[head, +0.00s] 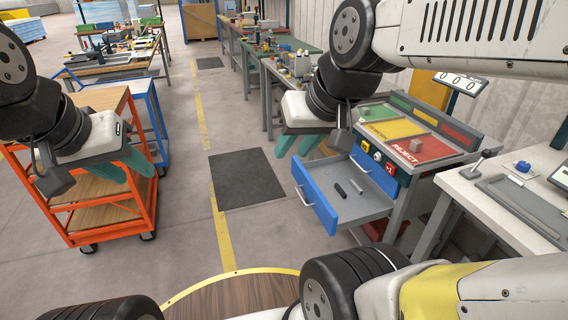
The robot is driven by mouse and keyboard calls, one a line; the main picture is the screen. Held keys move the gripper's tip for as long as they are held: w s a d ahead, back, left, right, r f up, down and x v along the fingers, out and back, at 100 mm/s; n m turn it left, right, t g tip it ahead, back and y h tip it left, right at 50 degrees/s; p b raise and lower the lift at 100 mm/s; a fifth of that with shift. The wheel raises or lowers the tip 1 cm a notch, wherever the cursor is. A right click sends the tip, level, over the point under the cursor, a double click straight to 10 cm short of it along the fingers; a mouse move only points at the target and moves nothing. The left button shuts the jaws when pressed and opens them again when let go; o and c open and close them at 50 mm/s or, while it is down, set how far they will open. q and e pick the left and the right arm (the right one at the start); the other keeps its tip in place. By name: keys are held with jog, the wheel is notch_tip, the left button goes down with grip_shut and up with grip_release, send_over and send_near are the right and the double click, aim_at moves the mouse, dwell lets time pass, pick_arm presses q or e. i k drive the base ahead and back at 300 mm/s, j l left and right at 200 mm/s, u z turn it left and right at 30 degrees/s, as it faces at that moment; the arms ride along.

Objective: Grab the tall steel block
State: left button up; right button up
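A small grey steel-coloured block (416,145) stands on the red field of the sorting bench at right. A smaller grey block (362,121) sits on the bench's green and yellow side. I cannot tell which is the tall steel block. My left gripper (127,172) hangs at left in front of the orange cart, fingers apart and empty, far from both blocks. My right gripper (297,146) hangs above the floor, left of the sorting bench, nearer the blocks. Its teal fingers are apart with nothing between them.
A white side table (480,197) stands at right. An orange cart (148,203) stands at left. The floor between is clear.

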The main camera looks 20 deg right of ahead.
aim_at(415, 146)
jog(key=z, duration=1.65)
jog(key=i+l+u, duration=0.35)
jog(key=i, duration=0.4)
jog(key=i+l+u, duration=0.35)
jog(key=i+l, duration=0.2)
jog(key=i, duration=0.15)
